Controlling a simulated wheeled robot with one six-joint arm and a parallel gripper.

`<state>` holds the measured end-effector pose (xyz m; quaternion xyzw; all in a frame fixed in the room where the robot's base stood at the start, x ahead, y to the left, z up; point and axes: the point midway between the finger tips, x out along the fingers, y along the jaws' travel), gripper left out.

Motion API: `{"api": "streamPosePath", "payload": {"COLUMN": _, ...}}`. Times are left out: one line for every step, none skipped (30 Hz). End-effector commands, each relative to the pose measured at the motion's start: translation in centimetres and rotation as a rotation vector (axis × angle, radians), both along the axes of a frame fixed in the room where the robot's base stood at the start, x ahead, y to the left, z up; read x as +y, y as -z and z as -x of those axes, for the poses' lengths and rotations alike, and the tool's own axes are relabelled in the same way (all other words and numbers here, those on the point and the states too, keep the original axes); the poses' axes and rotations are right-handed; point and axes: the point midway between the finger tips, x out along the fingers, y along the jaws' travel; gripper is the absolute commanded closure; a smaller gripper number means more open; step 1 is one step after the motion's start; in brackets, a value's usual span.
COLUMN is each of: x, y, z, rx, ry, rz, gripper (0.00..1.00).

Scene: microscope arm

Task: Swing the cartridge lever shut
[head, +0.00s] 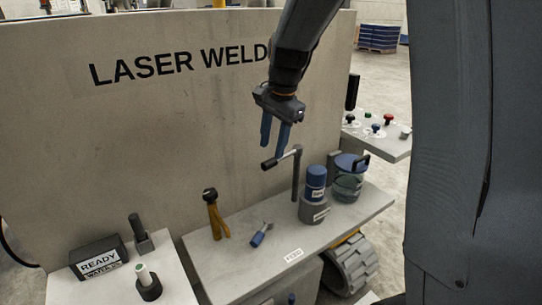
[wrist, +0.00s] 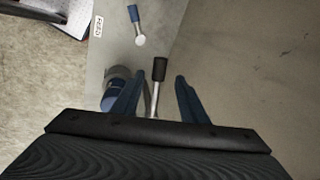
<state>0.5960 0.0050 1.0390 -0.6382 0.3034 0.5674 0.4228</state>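The cartridge lever (head: 283,159) is a grey bar with a black grip, on top of an upright post at the bench's back. Its grip end points left, away from the blue cartridge (head: 316,180), which stands upright in a grey holder (head: 314,211). My gripper (head: 274,146) is open and empty, fingers pointing down, just above the lever's grip. In the wrist view the black grip (wrist: 159,69) lies in line with the gap between my fingertips (wrist: 159,78). I cannot tell whether they touch. The cartridge is partly hidden behind the left finger there.
A glass jar with a blue lid (head: 350,178) stands right of the cartridge. A blue-handled tool (head: 261,236) and a yellow tripod-like item (head: 215,217) are on the bench's left part. The LASER WELD panel (head: 150,130) rises behind. A button console (head: 378,132) is at right.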

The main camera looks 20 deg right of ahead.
Motion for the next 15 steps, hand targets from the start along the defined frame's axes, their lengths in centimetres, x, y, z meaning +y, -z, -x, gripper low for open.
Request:
{"api": "streamPosePath", "payload": {"x": 0.1, "y": 0.9, "z": 0.0, "rx": 0.004, "ry": 0.000, "rz": 0.000, "gripper": 0.61}}
{"api": "streamPosePath", "payload": {"x": 0.1, "y": 1.4, "z": -0.1, "rx": 0.004, "ry": 0.000, "rz": 0.000, "gripper": 0.61}}
{"api": "streamPosePath", "payload": {"x": 0.1, "y": 2.0, "z": -0.2, "rx": 0.003, "ry": 0.000, "rz": 0.001, "gripper": 0.61}}
{"api": "streamPosePath", "payload": {"x": 0.2, "y": 2.4, "z": -0.2, "rx": 0.005, "ry": 0.000, "rz": 0.001, "gripper": 0.61}}
{"api": "streamPosePath", "payload": {"x": 0.2, "y": 2.9, "z": -0.3, "rx": 0.004, "ry": -0.001, "rz": 0.001, "gripper": 0.61}}
{"api": "streamPosePath", "payload": {"x": 0.2, "y": 3.4, "z": -0.4, "rx": 0.003, "ry": -0.001, "rz": 0.001, "gripper": 0.61}}
{"api": "streamPosePath", "payload": {"x": 0.3, "y": 3.8, "z": -0.5, "rx": 0.004, "ry": -0.002, "rz": 0.001, "gripper": 0.61}}
{"api": "streamPosePath", "payload": {"x": 0.3, "y": 4.1, "z": -0.6, "rx": 0.004, "ry": -0.002, "rz": 0.001, "gripper": 0.61}}
{"api": "streamPosePath", "payload": {"x": 0.3, "y": 4.5, "z": -0.6, "rx": 0.002, "ry": -0.002, "rz": 0.001, "gripper": 0.61}}
{"api": "streamPosePath", "payload": {"x": 0.3, "y": 4.7, "z": -0.7, "rx": 0.002, "ry": -0.002, "rz": 0.001, "gripper": 0.61}}
{"api": "streamPosePath", "payload": {"x": 0.4, "y": 4.9, "z": -0.7, "rx": 0.002, "ry": -0.002, "rz": 0.001, "gripper": 0.61}}
{"api": "streamPosePath", "payload": {"x": 0.4, "y": 5.1, "z": -0.8, "rx": 0.002, "ry": -0.002, "rz": 0.001, "gripper": 0.61}}
{"api": "streamPosePath", "payload": {"x": 0.4, "y": 5.3, "z": -0.8, "rx": 0.002, "ry": -0.002, "rz": 0.001, "gripper": 0.61}}
{"api": "streamPosePath", "payload": {"x": 0.4, "y": 5.3, "z": -0.8, "rx": 0.001, "ry": -0.002, "rz": 0.001, "gripper": 0.61}}
{"api": "streamPosePath", "payload": {"x": 0.4, "y": 5.4, "z": -0.9, "rx": 0.000, "ry": -0.002, "rz": 0.002, "gripper": 0.61}}
